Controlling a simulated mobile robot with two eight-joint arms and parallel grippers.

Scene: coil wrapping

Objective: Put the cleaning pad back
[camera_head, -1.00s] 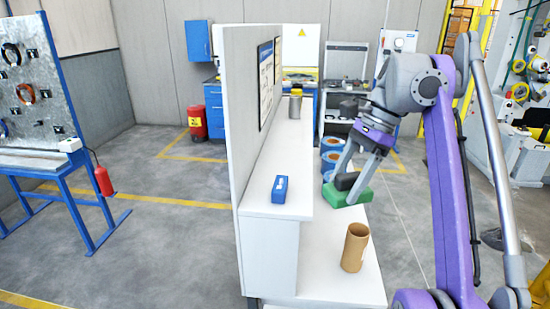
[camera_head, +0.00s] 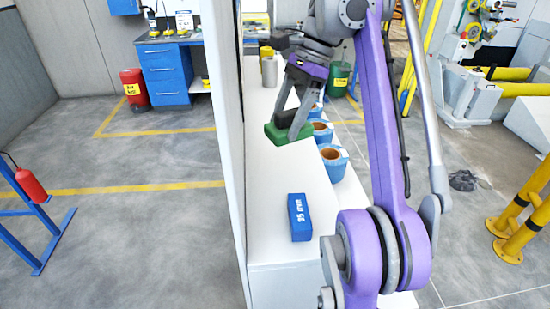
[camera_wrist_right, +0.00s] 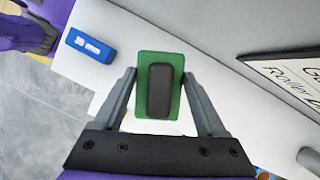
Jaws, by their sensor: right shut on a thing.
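The cleaning pad (camera_head: 283,136) is a green block with a dark grip on top. My right gripper (camera_head: 296,125) is shut on it and holds it over the white shelf (camera_head: 265,210). In the right wrist view the pad (camera_wrist_right: 174,66) sits between the two fingers of my right gripper (camera_wrist_right: 160,95), which press on its sides. Whether the pad touches the shelf surface is hard to tell. My left gripper is not in view.
A blue block marked 35 mm (camera_head: 299,217) lies on the shelf nearer to me. Blue rolls with brown cores (camera_head: 334,163) stand along the right side. A grey cylinder (camera_head: 269,72) stands at the far end. A white panel (camera_head: 232,150) bounds the left side.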

